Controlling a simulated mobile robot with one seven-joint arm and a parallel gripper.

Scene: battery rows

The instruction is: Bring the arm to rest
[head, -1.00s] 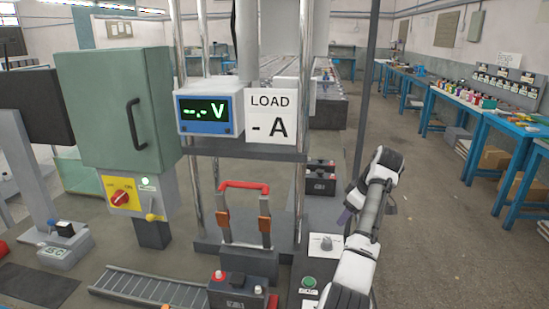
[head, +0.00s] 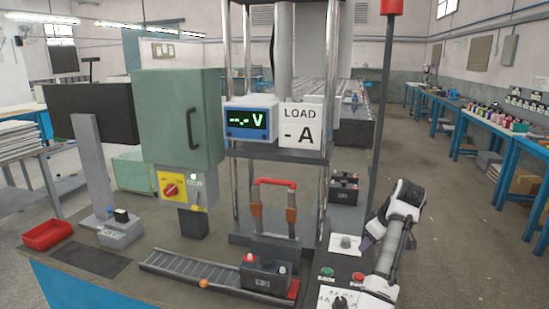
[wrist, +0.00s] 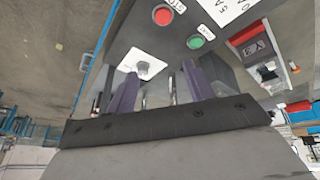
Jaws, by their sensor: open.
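My arm (head: 398,235) is white and black and stands at the right of the bench in the head view, bent at a joint near its top. My gripper (wrist: 158,88) shows in the wrist view with two purple fingers spread apart and nothing between them. In the head view its purple fingers (head: 368,238) show only partly, beside the arm near the white knob plate. The knob plate (wrist: 140,66) lies beyond the fingers in the wrist view. I cannot tell the exact gap to it.
A dark battery (head: 264,278) sits at the roller track's (head: 205,272) right end. A red-handled frame (head: 276,183) stands behind it. A panel with green and red buttons (head: 342,275) lies beside my arm. A meter (head: 251,121) shows dashes. Open floor (head: 465,215) lies to the right.

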